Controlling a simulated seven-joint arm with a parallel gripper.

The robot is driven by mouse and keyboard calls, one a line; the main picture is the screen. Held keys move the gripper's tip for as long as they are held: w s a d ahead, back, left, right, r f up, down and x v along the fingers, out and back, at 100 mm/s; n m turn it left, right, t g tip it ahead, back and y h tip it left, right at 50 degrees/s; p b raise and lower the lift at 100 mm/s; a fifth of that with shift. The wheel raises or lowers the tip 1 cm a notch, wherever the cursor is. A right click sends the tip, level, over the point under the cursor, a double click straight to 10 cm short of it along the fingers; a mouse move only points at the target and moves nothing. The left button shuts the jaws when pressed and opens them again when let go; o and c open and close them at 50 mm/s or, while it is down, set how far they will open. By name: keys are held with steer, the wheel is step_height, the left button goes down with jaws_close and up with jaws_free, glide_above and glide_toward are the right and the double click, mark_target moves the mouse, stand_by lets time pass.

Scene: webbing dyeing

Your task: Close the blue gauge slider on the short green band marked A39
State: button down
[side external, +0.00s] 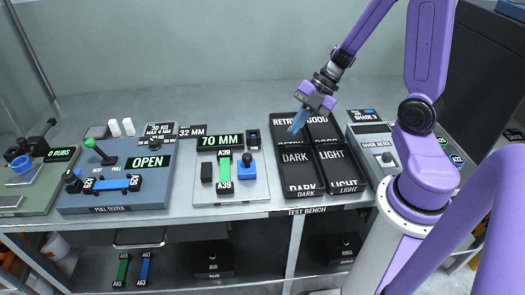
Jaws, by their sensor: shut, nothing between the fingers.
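The short green band (224,165) lies upright in the picture on the light gauge plate (213,196), with an A39 label at each end. The blue gauge slider (243,171), with a dark knob on top, sits to the right of the band, and a narrow gap shows between them. A black block (206,172) stands to the left of the band. The gauge display (220,141) reads 70 MM. My gripper (294,128) is shut and empty, its blue fingers pointing down above the sorting trays, to the right of and higher than the slider.
Black trays (303,173) labelled RETRY, GOOD, DARK and LIGHT stand right of the gauge. The pull tester (110,199) with a green-knobbed lever is at left, reading OPEN. The shade meter (381,141) is at right. More bands (122,270) lie on the lower shelf.

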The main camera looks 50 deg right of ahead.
glide_toward(262, 171)
steer(key=a, duration=0.1)
steer(key=s+a, duration=0.1)
steer(key=a+f, duration=0.1)
steer(key=shift+s+a, duration=0.25)
steer(key=shift+a, duration=0.05)
steer(key=shift+w+a+r, duration=0.1)
steer(key=shift+w+a, duration=0.2)
steer(key=shift+w, duration=0.3)
steer(key=shift+w+a, duration=0.3)
steer(key=shift+w, duration=0.25)
steer(key=shift+w+a, duration=0.35)
steer(key=shift+w, duration=0.3)
